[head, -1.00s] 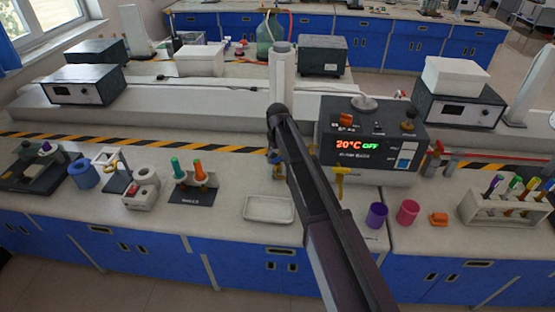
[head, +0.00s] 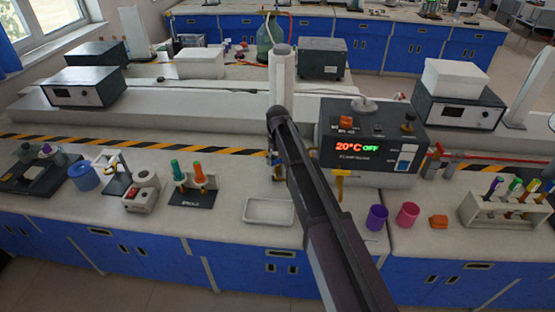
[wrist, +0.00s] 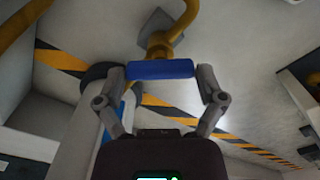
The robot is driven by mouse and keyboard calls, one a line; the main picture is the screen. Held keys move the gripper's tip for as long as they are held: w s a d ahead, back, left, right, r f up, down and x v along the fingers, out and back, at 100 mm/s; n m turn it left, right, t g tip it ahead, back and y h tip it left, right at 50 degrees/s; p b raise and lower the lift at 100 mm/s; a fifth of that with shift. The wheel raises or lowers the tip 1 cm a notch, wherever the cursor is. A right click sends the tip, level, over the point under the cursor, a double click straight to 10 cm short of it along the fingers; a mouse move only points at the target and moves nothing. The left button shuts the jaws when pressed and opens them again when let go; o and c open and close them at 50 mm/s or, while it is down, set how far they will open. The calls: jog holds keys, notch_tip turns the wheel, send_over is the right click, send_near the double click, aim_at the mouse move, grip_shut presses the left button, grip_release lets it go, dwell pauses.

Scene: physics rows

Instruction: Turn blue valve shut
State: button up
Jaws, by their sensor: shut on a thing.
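The blue valve handle (wrist: 160,69) is a short blue bar across the upper middle of the wrist view. It sits in front of a yellow pipe (wrist: 160,45) that comes from a grey mount. My gripper (wrist: 163,74) has one finger at each end of the bar and is shut on it. In the head view my dark arm reaches over the bench and hides most of the gripper and valve.
A control box (head: 372,140) reading 20°C OFF stands right of my arm, with a yellow tap (head: 340,182) at its front. A white tray (head: 268,221), a purple cup (head: 376,217) and a pink cup (head: 407,214) stand near the front edge.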

jog(key=m, duration=0.4)
jog(key=shift+s+m, duration=0.1)
jog(key=shift+m, duration=2.1)
jog(key=o, duration=0.8)
jog(key=shift+n, duration=0.3)
